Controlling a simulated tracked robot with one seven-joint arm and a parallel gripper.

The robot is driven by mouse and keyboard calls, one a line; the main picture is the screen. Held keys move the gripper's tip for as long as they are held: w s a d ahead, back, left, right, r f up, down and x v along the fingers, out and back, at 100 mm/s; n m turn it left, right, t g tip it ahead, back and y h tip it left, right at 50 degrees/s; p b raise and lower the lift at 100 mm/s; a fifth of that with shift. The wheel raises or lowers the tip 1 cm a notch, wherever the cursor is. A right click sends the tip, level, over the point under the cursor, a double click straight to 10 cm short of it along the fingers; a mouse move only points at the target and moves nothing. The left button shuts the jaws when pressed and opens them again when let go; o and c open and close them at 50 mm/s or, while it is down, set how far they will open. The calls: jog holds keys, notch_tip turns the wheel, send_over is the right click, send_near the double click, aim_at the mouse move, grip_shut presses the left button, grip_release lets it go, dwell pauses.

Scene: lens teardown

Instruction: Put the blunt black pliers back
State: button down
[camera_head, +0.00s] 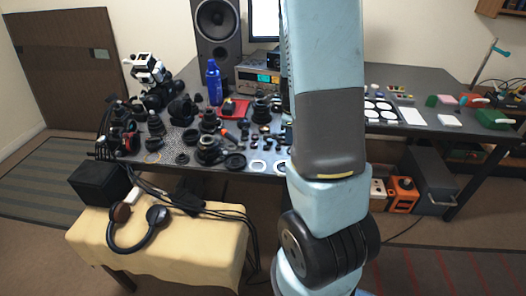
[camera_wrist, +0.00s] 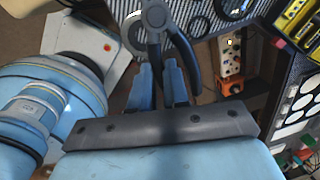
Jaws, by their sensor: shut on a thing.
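The black pliers (camera_wrist: 181,45) show in the wrist view at the top centre, with a grey rounded metal part above and dark arms spreading below. My gripper (camera_wrist: 158,72) is shut on the pliers between its two blue-grey fingers. The exact spot of contact is partly hidden by the fingers. The pliers are held near the edge of the ridged grey table surface, and I cannot tell how high. In the head view my arm covers the middle of the scene, and the gripper and pliers do not show.
The grey table (camera_head: 258,174) carries many lens parts, rings and a blue bottle (camera_head: 214,83). White discs on a dark mat (camera_wrist: 288,122) lie at the right in the wrist view. An orange box (camera_head: 402,191) stands on the floor. Headphones (camera_head: 138,243) lie on a yellow-clothed stand (camera_head: 205,262).

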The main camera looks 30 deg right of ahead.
aim_at(276, 134)
jog(key=w+a, duration=0.1)
jog(key=w+a+f, duration=0.1)
jog(key=w, duration=0.1)
jog(key=w+f, duration=0.1)
jog(key=shift+w+a+f, duration=0.25)
jog(key=shift+a, duration=0.15)
jog(key=w+f, duration=0.1)
jog(key=w+a+f, duration=0.1)
jog(key=f, duration=0.1)
jog(key=w+a+f, duration=0.1)
jog(key=f, duration=0.1)
jog(key=shift+w+a+f, duration=0.1)
jog(key=shift+w+f, duration=0.1)
jog(key=shift+w, duration=0.05)
jog(key=shift+w+a+f, duration=0.1)
jog(key=shift+f, duration=1.55)
jog(key=shift+f, duration=0.45)
jog(key=c, duration=1.1)
grip_release()
